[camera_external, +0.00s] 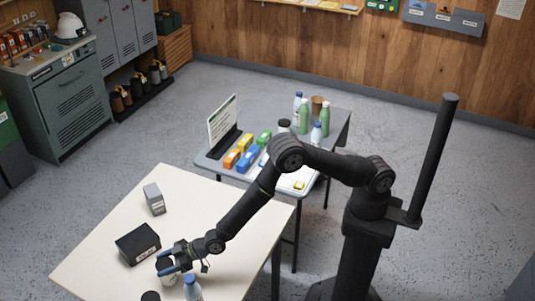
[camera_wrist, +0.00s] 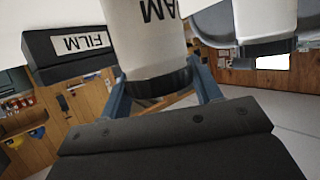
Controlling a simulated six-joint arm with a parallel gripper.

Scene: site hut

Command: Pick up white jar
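A white jar (camera_wrist: 150,35) with a black lid and dark lettering ending in "AM" fills the upper middle of the wrist view, upside down there. In the external view the white jar (camera_external: 169,279) is at the front of the cream table, partly hidden by my gripper. My gripper (camera_external: 168,265) is low at the table with its blue fingers around the jar's top. In the wrist view the fingers of my gripper (camera_wrist: 158,80) stand on both sides of the black lid, very close to it. I cannot tell whether they press on it.
A black box (camera_external: 138,244) marked "FILM" lies just left of my gripper. A grey box (camera_external: 154,199) stands farther back. A white bottle with a blue cap (camera_external: 192,289) is close on the right, and a black-lidded item (camera_external: 150,296) at the front. The table's left part is clear.

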